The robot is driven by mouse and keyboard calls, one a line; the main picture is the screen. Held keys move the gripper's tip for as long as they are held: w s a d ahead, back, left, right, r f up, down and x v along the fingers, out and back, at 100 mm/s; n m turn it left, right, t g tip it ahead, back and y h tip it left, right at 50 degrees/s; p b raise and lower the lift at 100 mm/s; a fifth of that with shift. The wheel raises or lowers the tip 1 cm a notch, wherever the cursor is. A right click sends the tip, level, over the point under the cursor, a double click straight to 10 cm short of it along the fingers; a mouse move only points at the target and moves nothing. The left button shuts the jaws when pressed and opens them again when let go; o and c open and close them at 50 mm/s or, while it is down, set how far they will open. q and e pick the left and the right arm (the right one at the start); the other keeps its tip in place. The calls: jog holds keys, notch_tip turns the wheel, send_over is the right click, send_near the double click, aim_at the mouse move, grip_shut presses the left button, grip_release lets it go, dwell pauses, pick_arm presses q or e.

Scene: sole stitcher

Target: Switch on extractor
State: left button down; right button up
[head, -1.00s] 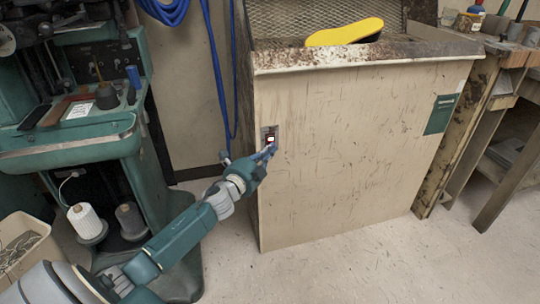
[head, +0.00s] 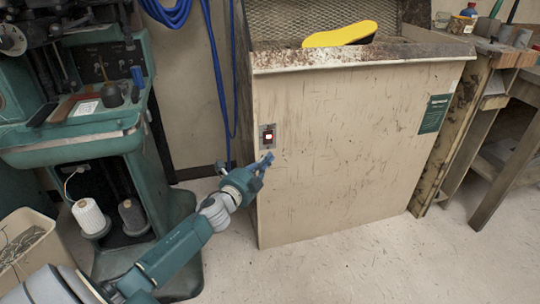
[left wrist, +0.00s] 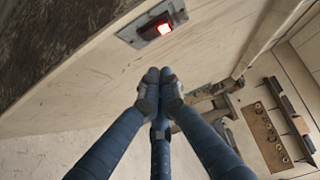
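The extractor (head: 350,150) is a large cream, scratched cabinet with a rusty top edge and a mesh back. Its switch (head: 268,136) sits on a small metal plate on the left of the front panel and glows red. The lit switch also shows at the top of the left wrist view (left wrist: 164,29). My left gripper (head: 267,158) is just below the switch, apart from it. In the left wrist view its blue fingers (left wrist: 160,88) are together at the tips with nothing between them. My right gripper is not in view.
A yellow sole (head: 340,34) lies on top of the extractor. A green stitching machine (head: 75,145) stands at the left, with a bin (head: 25,245) beside it. A workbench (head: 492,75) stands at the right. Blue hoses (head: 218,90) hang behind. The floor in front is clear.

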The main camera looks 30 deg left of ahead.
pick_arm(q)
jog(key=s, duration=0.7)
jog(key=shift+s+d+f+p, duration=0.2)
jog(key=shift+f+p, duration=0.1)
jog(key=shift+p, duration=0.05)
